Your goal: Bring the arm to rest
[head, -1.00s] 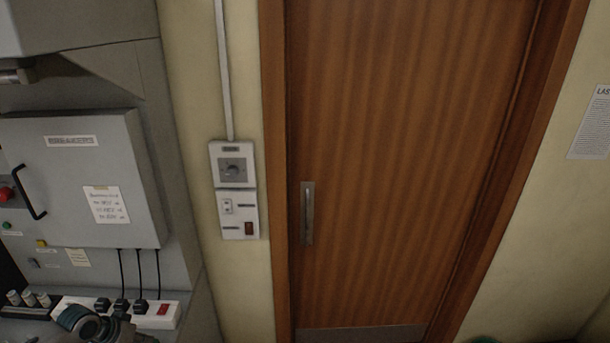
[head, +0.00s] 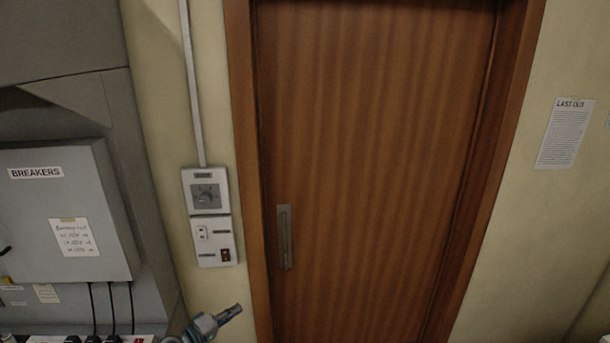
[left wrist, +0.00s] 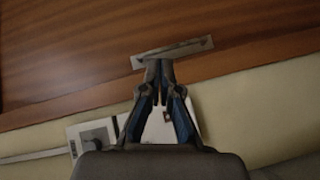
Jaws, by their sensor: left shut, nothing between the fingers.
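My left gripper (head: 236,309) shows at the bottom of the head view, small and pointing up and right, in front of the wall beside the door frame. In the left wrist view its two fingers (left wrist: 159,66) meet at the tips, with nothing between them. The fingertips overlap the door's metal handle plate (left wrist: 172,52) in that view; I cannot tell the distance. Most of my left arm is below the head view's edge. My right gripper is in neither view.
A brown wooden door (head: 370,170) is closed. A switch panel (head: 208,216) is on the wall to its left. A grey breaker box (head: 105,210) stands at far left, with black cables (head: 112,308) below. A printed notice (head: 565,133) hangs at right.

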